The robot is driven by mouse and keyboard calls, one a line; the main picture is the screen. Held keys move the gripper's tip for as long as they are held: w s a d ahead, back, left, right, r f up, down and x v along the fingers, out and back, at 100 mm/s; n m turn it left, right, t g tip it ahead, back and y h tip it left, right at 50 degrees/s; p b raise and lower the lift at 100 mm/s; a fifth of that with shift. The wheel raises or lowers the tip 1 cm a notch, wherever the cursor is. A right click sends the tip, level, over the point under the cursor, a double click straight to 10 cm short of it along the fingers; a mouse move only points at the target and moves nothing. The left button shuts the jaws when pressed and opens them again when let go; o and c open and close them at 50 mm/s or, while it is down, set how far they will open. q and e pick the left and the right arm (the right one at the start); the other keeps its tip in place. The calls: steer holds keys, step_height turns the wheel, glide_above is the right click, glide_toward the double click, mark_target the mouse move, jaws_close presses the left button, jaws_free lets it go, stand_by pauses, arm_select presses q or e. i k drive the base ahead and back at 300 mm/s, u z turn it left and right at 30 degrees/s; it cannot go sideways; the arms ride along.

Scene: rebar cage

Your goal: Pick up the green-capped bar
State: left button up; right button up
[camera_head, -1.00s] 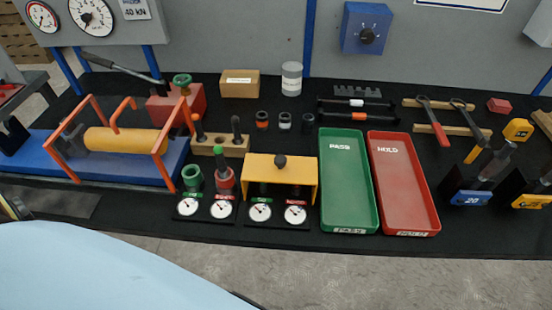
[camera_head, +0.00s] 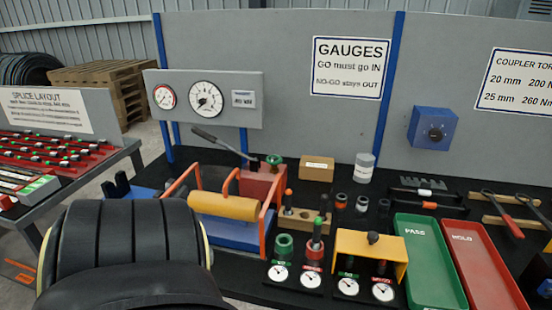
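At the left, a sloped rack (camera_head: 70,172) under a "SPLICE LAYOUT" sign holds several dark bars, with small red, white and green ends or collars. I cannot tell which one is a single green-capped bar. Green tips show on the rack near its middle (camera_head: 75,157), and a green-topped block (camera_head: 38,187) lies at its front. Neither gripper is in view. A large black ribbed part of my arm covers the lower left.
The bench holds an orange-framed press with a yellow cylinder (camera_head: 224,206), a yellow stand (camera_head: 370,250), small dials, a green PASS tray (camera_head: 428,262) and a red HOLD tray (camera_head: 487,268). Wooden pallets (camera_head: 105,82) stand behind. A gap of floor separates rack and bench.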

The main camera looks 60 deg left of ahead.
mark_target(316, 242)
steer(key=k, duration=0.45)
steer(key=u, duration=0.95)
